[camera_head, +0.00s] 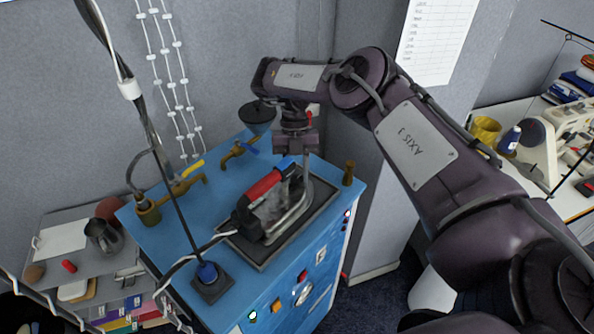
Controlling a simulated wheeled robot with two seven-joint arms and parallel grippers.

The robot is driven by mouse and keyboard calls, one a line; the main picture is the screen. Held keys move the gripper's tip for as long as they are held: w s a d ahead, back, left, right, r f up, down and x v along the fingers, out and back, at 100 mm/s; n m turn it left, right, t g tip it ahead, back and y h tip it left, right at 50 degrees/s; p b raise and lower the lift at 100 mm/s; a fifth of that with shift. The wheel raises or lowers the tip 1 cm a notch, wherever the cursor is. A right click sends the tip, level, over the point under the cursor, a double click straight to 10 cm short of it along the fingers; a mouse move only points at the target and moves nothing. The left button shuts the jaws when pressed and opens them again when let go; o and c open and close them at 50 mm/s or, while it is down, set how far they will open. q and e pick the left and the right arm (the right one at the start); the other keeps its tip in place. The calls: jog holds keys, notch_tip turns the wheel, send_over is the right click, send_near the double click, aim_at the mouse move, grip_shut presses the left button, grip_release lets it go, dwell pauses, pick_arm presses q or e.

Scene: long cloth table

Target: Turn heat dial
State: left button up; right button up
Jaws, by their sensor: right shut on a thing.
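A steam iron (268,208) with a red handle and a grey body rests on a dark rest plate (243,252) on the blue ironing station top. A blue part shows at the far end of its handle. My right gripper (300,172) points down at that far end of the iron and is shut on the heat dial there. The fingers and the gripper body hide most of the dial, and its setting cannot be read. My left gripper is not in view.
A blue station (170,243) carries brass taps (187,180), a dark funnel (257,116) and a cord stand (210,280). A grey shelf (60,225) with a metal jug (103,236) stands left. A sewing machine table (540,165) stands right. The wall is close behind.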

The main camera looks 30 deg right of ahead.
jog(key=shift+s+f+n, duration=0.1)
jog(key=shift+n, duration=0.2)
jog(key=o, duration=1)
jog(key=shift+a, duration=0.1)
